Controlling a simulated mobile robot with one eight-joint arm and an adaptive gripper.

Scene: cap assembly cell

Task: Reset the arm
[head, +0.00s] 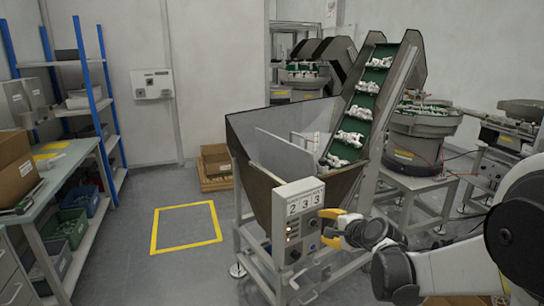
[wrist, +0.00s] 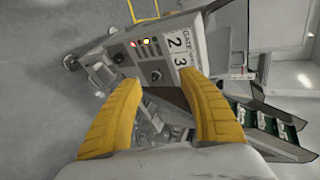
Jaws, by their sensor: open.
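My gripper (head: 330,228) has yellow fingers and is in front of the lower right of the grey control box (head: 300,220) on the hopper machine. In the wrist view my gripper (wrist: 166,98) is open, with a wide empty gap between its two yellow fingers. The control box (wrist: 150,50) shows beyond the fingertips, tilted in that view, with lit buttons, a dark knob and number plates. Whether a fingertip touches the box cannot be told.
A large hopper (head: 245,140) with a green-belted conveyor (head: 363,100) carrying white parts stands in the middle. Bowl feeders (head: 425,120) stand at the right. A workbench (head: 65,165) and a blue shelf rack (head: 105,75) are at the left. A yellow floor square (head: 185,228) is empty.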

